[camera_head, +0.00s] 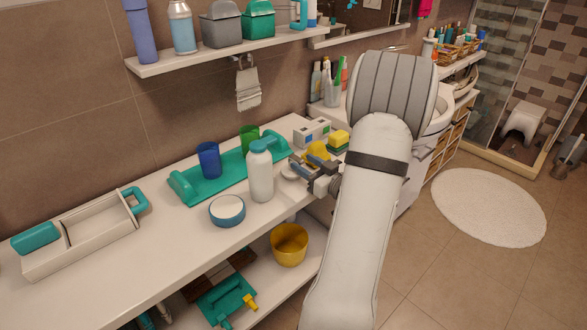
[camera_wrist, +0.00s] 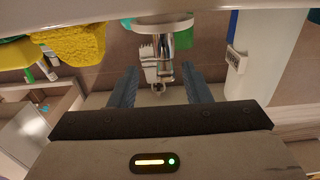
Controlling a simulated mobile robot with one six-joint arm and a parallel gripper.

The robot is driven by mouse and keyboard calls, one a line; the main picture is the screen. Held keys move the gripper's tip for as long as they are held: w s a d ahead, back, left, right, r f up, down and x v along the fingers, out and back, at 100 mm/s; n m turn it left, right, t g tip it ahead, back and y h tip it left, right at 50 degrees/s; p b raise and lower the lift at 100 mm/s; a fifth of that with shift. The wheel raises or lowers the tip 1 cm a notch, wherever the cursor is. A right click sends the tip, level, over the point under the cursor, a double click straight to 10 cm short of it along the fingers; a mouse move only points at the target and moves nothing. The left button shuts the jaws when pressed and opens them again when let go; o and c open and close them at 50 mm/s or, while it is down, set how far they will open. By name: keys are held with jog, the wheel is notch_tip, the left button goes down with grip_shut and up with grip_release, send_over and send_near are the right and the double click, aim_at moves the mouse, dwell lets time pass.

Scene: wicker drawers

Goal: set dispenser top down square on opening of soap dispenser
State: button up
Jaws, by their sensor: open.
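A small pale round object (camera_head: 289,172) lies by the fingertips. The bottle's opening cannot be made out.
The green tray (camera_head: 185,188) holds a blue cup (camera_head: 209,160). A yellow-green sponge (camera_head: 338,140) and a white box (camera_head: 312,132) are behind my gripper. Counter between the bowl and the caddy (camera_head: 85,245) is clear.

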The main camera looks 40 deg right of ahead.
aim_at(292, 155)
jog(key=w, duration=0.3)
jog(key=w+a, duration=0.1)
jog(key=shift+w+r+p, duration=0.3)
jog(key=shift+w+r, duration=0.05)
jog(key=shift+w, duration=0.35)
grip_shut()
